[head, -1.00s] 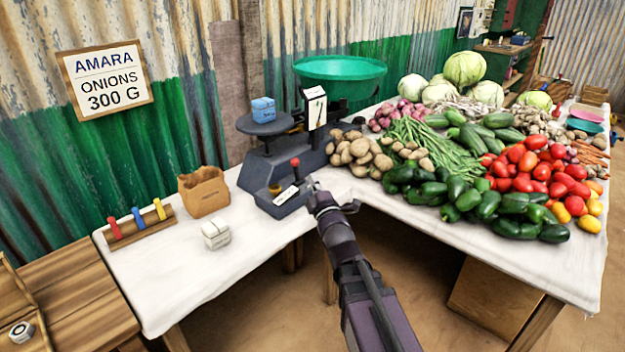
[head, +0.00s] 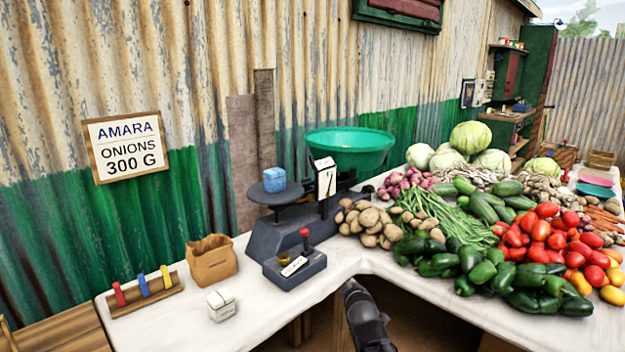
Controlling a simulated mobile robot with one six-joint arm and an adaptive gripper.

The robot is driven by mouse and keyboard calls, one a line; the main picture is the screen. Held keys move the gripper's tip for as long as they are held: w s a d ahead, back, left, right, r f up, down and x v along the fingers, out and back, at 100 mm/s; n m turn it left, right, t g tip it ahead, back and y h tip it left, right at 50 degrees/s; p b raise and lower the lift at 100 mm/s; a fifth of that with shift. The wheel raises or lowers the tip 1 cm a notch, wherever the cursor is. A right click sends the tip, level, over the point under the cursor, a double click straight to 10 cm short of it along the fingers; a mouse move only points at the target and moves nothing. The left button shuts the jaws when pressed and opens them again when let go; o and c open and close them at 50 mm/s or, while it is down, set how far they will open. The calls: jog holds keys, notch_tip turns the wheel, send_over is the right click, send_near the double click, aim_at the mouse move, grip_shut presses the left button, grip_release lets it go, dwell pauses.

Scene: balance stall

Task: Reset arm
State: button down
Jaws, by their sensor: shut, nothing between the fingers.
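Part of my dark arm (head: 366,318) shows at the bottom centre of the head view, low in front of the table's inner corner. My gripper's fingers do not show in this view. The arm part stands apart from the balance scale (head: 290,238) on the white-covered table (head: 255,318). A blue block (head: 274,180) sits on the scale's flat left plate. The green bowl (head: 348,146) on its other side looks empty, though its inside is only partly visible.
A paper bag (head: 212,262), a white block (head: 222,305) and a wooden rack (head: 146,296) with red, blue and yellow pieces stand left of the scale. Potatoes (head: 372,222), peppers (head: 480,270) and tomatoes (head: 548,240) crowd the right table. A sign (head: 126,147) reads "AMARA ONIONS 300 G".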

jog(key=s+d+f+m+g, duration=0.3)
jog(key=s+f+m+g, duration=0.35)
jog(key=s, duration=0.35)
jog(key=s+d+f+m+g, duration=0.3)
jog(key=s+f+m+g, duration=0.25)
jog(key=s+g, duration=0.35)
notch_tip(320, 180, up, 26)
jog(key=t+p, duration=0.1)
jog(key=p, duration=2.6)
jog(key=shift+s+n, duration=0.4)
jog(key=shift+s, duration=0.05)
